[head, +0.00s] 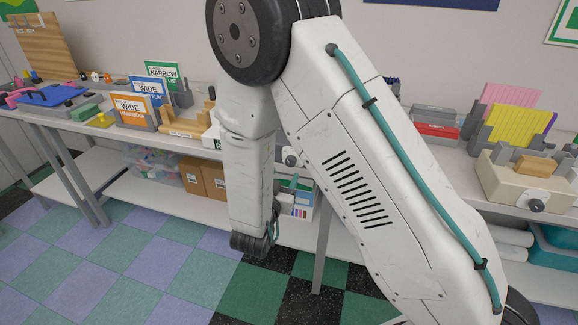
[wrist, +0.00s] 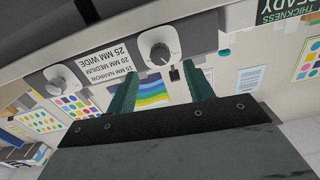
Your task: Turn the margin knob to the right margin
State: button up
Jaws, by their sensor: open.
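The gripper's teal fingers are open, apart from each other, with no contact visible. Between the knobs is a margin label (wrist: 108,64), upside down, reading 25 mm wide, 20 mm medium and 15 mm narrow. In the head view a knob (head: 291,158) shows between my arm links.
Cards reading "wide" (head: 149,88) and "narrow" (head: 162,72) stand on the table at left. A beige machine (head: 500,190) with a dark-capped knob (head: 536,205) is at right. Boxes (head: 205,180) stand on the lower shelf. The floor at left is clear.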

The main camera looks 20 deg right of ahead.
aim_at(290, 164)
jog(key=x, duration=0.6)
jog(key=c, duration=1)
